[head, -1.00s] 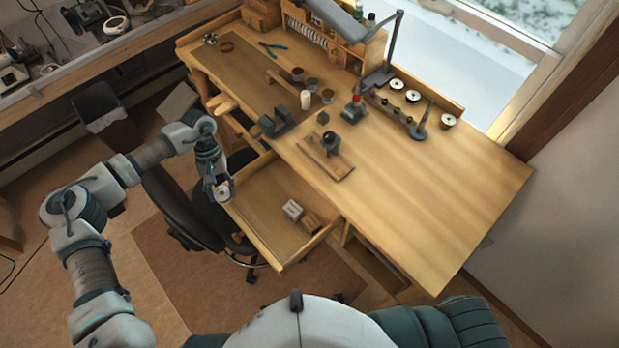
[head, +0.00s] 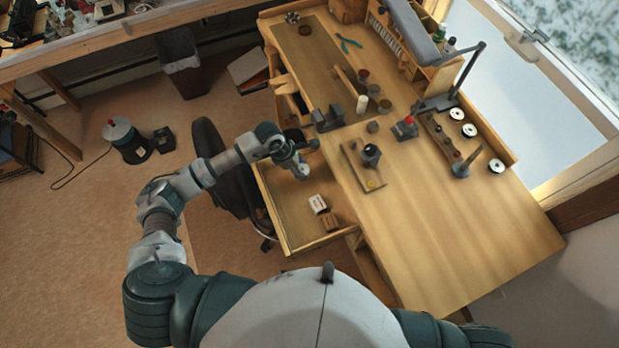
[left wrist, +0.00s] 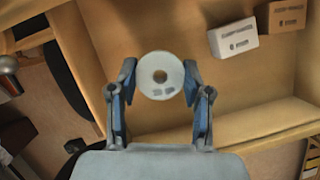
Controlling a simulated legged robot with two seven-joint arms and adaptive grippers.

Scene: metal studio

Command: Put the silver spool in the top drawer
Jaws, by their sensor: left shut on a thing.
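My left gripper (head: 301,172) is over the open drawer (head: 272,222) of the bench, toward the drawer's upper end in the head view. In the left wrist view the gripper (left wrist: 160,77) is shut on the silver spool (left wrist: 161,74), a pale grey disc with a central hole. The spool sits between both fingertips, with the wooden drawer floor behind it. In the head view I cannot make the spool out at the gripper. My right gripper is not in view.
A white box (head: 318,204) and a brown box (head: 329,222) lie in the drawer; the floor beside them is bare. A vise (head: 328,118) stands on the bench near the drawer. A dark chair (head: 222,165) is beside the drawer.

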